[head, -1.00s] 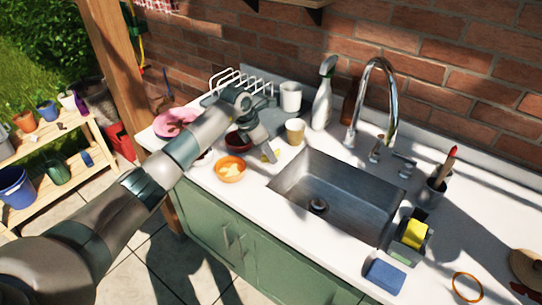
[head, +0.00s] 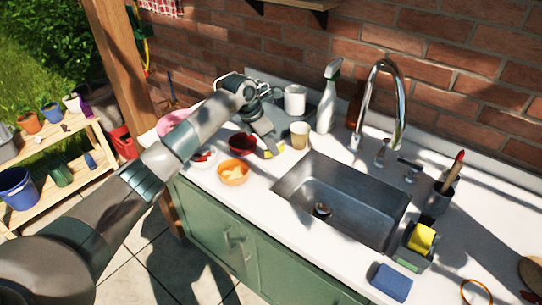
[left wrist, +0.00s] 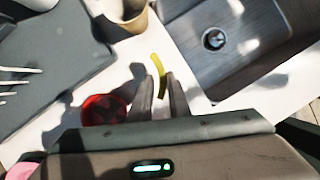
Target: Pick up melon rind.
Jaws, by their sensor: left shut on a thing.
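The melon rind (head: 275,152) is a small yellow curved strip at the counter's left part, near the sink's left corner. In the left wrist view the rind (left wrist: 157,64) stands out past the fingertips as a yellow-green arc. My left gripper (head: 268,147) points down at it, and its fingers (left wrist: 160,82) are closed on the rind's near end. The fingers hide part of the rind in the head view. I cannot tell whether it touches the counter. My right gripper does not show.
A dark red bowl (head: 243,148) and an orange bowl (head: 233,175) with yellow pieces stand left of the rind. A beige cup (head: 299,137) stands just behind it to the right, with a white mug (head: 294,98) farther back. The sink (head: 340,205) opens at the right.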

